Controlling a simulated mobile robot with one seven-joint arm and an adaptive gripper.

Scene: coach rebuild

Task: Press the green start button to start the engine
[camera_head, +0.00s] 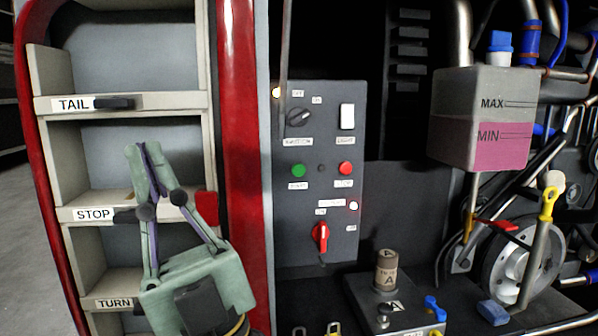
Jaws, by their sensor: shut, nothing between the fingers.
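The green start button (298,171) is on the upper half of the grey control panel (325,215), left of a red button (345,168). Nothing covers it. My gripper (146,150) is pale green, points upward and is shut and empty. In the picture it is left of the panel, in front of the shelf rack, apart from the button.
A red post (240,150) stands between my gripper and the panel. A shelf rack (130,105) labelled TAIL, STOP and TURN is behind my gripper. A coolant tank (480,115) hangs right.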

